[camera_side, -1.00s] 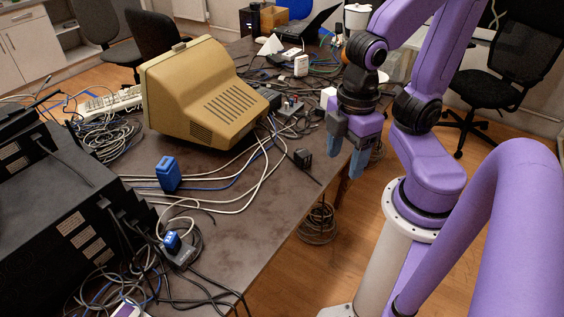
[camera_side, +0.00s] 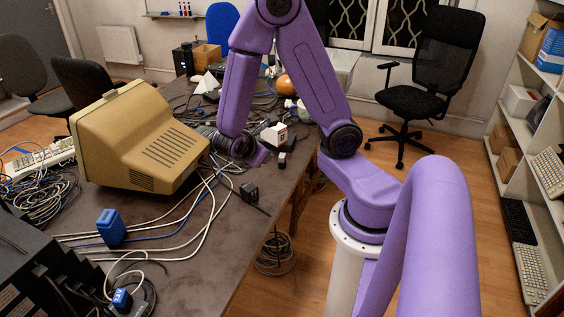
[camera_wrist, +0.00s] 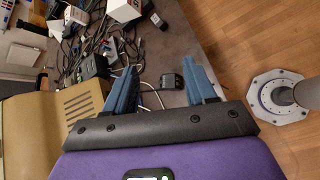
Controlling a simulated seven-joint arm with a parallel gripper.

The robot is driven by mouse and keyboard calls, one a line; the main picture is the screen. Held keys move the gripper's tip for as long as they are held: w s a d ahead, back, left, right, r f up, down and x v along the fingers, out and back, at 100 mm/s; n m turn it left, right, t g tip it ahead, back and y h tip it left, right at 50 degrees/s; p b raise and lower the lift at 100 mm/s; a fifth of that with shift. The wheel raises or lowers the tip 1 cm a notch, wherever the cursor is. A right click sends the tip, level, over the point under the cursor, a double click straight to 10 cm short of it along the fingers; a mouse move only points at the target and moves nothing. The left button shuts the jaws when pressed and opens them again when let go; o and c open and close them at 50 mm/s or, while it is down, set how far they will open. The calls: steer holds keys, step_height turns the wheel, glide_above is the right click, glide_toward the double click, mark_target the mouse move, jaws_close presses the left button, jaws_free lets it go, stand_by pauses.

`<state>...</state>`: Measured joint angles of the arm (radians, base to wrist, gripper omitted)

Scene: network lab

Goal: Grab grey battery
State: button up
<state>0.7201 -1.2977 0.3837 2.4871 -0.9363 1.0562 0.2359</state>
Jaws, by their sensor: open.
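I cannot pick out a clearly grey battery in either view. A small dark grey-black block with a cable (camera_side: 250,192) lies on the table near its right edge. What looks like the same block shows in the wrist view (camera_wrist: 171,81), beyond and between the blue fingers of my gripper (camera_wrist: 161,64). The fingers are spread wide with nothing held between them. In the side view my purple arm reaches over the table beside the beige monitor, and the fingers are hidden or hard to make out. A blue block (camera_side: 111,228) stands farther left; another blue one (camera_side: 121,300) lies nearer the front.
The beige monitor (camera_side: 140,140) stands close to the left of my arm. Cables cross the tabletop (camera_side: 205,262). A white box (camera_side: 274,134) and a small dark block (camera_side: 282,160) sit near the right edge. A cable coil (camera_side: 275,254) shows below the table.

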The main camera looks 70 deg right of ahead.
steer(key=w+d+f+n+h, duration=0.35)
steer(key=d+f, duration=0.25)
steer(key=d, duration=0.2)
steer(key=n+t+y, duration=0.1)
steer(key=n+y, duration=0.1)
steer(key=n, duration=0.2)
glide_toward(282, 159)
steer(key=shift+m, duration=0.25)
steer(key=x, duration=0.6)
steer(key=shift+w+d+f, duration=0.2)
steer(key=shift+w+f, duration=0.1)
steer(key=shift+w, duration=0.15)
steer(key=x, duration=0.4)
steer(key=shift+s+d+r, duration=0.15)
steer(key=shift+s, duration=0.15)
steer(key=shift+w+d+f, duration=0.15)
steer(key=shift+d+f, duration=0.15)
steer(key=shift+d, duration=0.2)
steer(key=shift+c, duration=0.4)
jaws_close()
